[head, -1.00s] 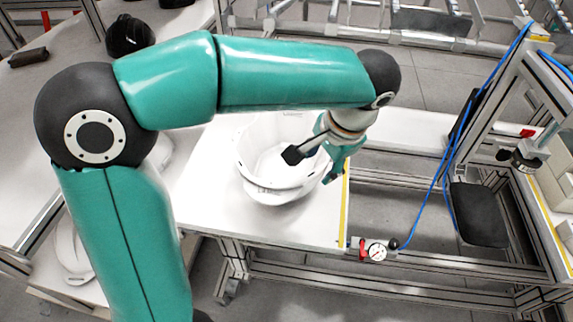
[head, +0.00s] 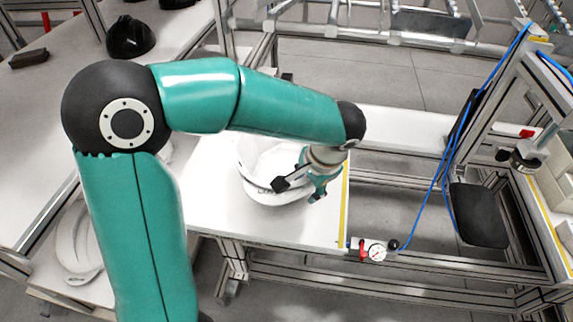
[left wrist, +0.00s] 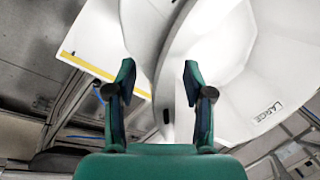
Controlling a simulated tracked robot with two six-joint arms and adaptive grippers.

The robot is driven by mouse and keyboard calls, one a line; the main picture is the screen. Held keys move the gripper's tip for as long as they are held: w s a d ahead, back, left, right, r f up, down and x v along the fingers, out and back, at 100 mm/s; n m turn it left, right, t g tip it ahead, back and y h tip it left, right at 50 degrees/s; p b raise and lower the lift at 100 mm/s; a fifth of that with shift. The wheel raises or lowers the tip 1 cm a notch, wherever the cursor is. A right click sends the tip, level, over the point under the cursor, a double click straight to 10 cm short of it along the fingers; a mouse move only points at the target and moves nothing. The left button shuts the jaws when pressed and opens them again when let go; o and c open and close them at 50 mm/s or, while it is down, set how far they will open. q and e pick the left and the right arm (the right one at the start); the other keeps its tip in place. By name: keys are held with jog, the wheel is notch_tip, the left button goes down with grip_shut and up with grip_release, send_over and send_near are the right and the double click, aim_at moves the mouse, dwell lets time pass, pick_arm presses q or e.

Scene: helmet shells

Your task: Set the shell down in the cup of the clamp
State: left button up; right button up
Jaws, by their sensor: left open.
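A white helmet shell (head: 252,163) sits on the white tabletop, its hollow side seemingly up; my left arm hides part of it. My left gripper (head: 298,191) is open at the shell's right front edge. In the left wrist view the open fingers (left wrist: 158,75) stand to either side of a white shell edge, with the shell's wide surface (left wrist: 225,55) beyond and a "LARGE" label on it. I cannot tell whether a finger touches it. A grey round fitting (head: 525,158) on the right frame may be the clamp's cup; this is unclear. My right gripper is out of view.
A yellow strip (head: 346,205) marks the right edge of the tabletop (head: 225,215). A gauge (head: 376,252) sits at the front rail. Blue hoses (head: 440,165) hang by the right frame near a black pad (head: 480,215). More white shells (head: 75,245) lie lower left.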

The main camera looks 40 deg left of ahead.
pick_arm(q)
grip_shut()
